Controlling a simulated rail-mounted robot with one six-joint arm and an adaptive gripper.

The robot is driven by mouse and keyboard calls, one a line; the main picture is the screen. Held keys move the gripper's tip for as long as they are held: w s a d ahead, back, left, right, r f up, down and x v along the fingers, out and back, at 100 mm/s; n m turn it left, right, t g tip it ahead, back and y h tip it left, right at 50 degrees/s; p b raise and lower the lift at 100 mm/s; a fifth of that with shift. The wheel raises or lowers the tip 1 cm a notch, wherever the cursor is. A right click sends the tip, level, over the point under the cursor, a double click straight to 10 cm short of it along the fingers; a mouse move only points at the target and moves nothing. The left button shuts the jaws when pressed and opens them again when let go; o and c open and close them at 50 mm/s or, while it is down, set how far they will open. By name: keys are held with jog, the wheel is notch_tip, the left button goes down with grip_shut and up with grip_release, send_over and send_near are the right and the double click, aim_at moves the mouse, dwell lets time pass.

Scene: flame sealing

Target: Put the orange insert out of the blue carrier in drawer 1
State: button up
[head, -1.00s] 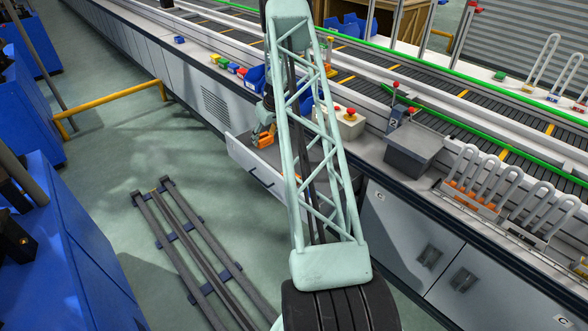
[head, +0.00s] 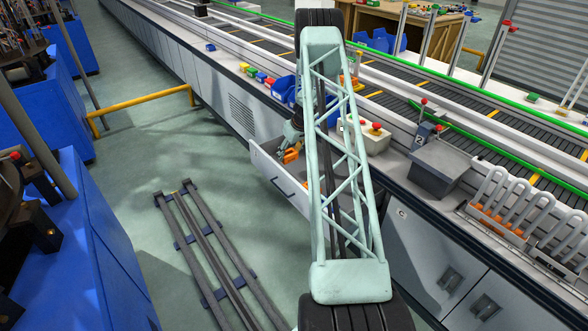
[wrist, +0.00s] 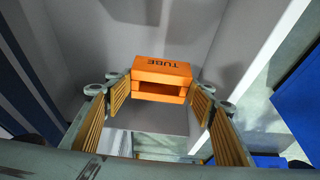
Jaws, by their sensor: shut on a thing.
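The orange insert (wrist: 160,80), marked TUBE, sits between the ribbed fingers of my gripper (wrist: 160,100) in the wrist view. My gripper is shut on it. In the head view the insert (head: 291,156) is a small orange shape at the open drawer (head: 283,192), partly hidden by my arm. In the wrist view, pale drawer walls (wrist: 235,50) surround the insert. I cannot tell whether it touches the drawer floor. I cannot make out which blue thing is the carrier.
Blue bins (head: 284,89) and small coloured blocks stand on the bench left of my arm. A beige box with red buttons (head: 372,136) and a grey box (head: 436,168) stand to the right. A yellow rail (head: 140,103) and floor tracks (head: 205,250) lie left of the drawer.

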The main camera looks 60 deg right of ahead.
aim_at(291, 161)
jog(key=shift+f, duration=1.85)
jog(key=shift+f+b, duration=0.1)
jog(key=shift+b, duration=0.2)
jog(key=shift+f+b, duration=0.35)
jog(key=shift+f, duration=1.45)
jog(key=shift+f, duration=0.15)
jog(key=o, duration=0.9)
jog(key=shift+r, duration=0.2)
